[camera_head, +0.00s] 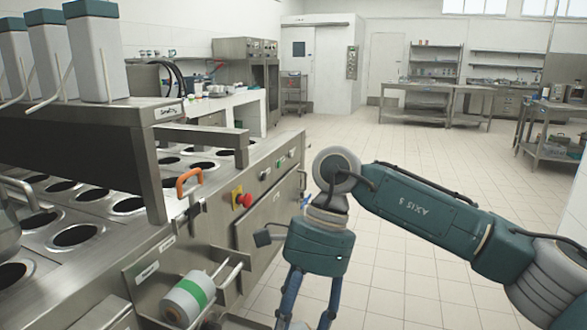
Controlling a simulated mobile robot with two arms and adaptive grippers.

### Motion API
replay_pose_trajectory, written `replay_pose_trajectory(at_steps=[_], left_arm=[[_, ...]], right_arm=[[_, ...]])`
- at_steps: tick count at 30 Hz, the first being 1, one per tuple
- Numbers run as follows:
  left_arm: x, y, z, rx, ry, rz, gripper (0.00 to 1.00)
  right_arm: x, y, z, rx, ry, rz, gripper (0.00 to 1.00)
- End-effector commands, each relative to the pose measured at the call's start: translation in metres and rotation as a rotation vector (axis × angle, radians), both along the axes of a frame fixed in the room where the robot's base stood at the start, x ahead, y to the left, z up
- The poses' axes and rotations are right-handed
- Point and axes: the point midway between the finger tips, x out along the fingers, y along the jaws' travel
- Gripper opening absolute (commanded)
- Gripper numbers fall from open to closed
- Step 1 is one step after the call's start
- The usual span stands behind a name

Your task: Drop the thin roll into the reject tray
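A white roll with a green band (188,297) lies on its side in the lower left, at a metal holder on the front of the machine. I cannot tell whether it is the thin roll. My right gripper (305,312) points down at the bottom centre, to the right of the roll and apart from it. Its blue fingers stand apart where they show, but their tips are cut off by the bottom edge. My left gripper is out of view. Labelled metal trays or brackets are on the machine front, but I cannot read which is the reject tray.
The steel filling machine (150,137) with rows of round holes fills the left side. An orange handle (188,179) and a red button (245,200) stick out from it. The tiled floor (330,130) beyond is clear. Steel tables (440,88) stand at the back.

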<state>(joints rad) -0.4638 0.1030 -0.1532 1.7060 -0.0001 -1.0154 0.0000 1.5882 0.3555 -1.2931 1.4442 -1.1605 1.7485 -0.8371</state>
Motion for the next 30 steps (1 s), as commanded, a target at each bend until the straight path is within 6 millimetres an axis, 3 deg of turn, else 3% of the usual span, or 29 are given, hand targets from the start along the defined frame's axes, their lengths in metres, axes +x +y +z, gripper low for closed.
replay_pose_trajectory(at_steps=[9,15,30], left_arm=[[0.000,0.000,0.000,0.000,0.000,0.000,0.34],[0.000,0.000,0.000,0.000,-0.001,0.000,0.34],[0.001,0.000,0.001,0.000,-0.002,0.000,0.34]], right_arm=[[-0.035,-0.049,-0.012,-0.004,-0.002,0.776,0.21],[-0.051,-0.068,-0.015,-0.001,-0.004,1.078,0.21],[-0.055,-0.072,-0.016,0.003,-0.005,1.153,0.21]])
